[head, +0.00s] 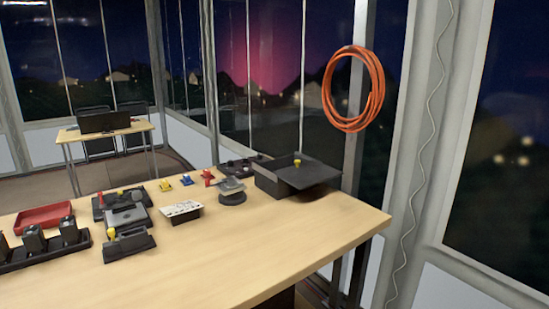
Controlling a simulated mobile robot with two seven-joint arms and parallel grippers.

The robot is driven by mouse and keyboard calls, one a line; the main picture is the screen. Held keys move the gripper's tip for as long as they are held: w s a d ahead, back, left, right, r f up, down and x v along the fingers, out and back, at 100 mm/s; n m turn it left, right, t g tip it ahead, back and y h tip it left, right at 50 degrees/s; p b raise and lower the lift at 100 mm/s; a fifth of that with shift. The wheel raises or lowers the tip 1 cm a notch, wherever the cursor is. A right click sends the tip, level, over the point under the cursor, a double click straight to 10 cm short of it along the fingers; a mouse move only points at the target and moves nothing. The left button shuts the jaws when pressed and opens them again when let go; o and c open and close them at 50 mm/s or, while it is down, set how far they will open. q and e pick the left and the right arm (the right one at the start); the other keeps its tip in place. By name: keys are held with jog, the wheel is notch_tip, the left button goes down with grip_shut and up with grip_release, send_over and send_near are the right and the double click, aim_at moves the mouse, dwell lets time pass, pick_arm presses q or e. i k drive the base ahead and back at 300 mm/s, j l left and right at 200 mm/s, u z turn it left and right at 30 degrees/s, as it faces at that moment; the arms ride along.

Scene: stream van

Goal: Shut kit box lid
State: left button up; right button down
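A dark grey box (268,186), which looks like the kit box, stands near the back right corner of the wooden table. A flat dark panel (318,174) that looks like its lid sticks out at the box's right side, over the table. A small yellow knob or piece (297,162) shows at the box's top. I cannot tell the lid's exact angle or see inside the box. Neither of my grippers is in view.
The table's front right is clear. An orange cable coil (328,92) hangs behind.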

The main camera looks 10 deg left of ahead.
aim_at(300, 176)
jog(key=i+l+u, duration=0.2)
jog(key=u, duration=0.2)
jog(key=i+l+u, duration=0.15)
jog(key=l+u, duration=0.2)
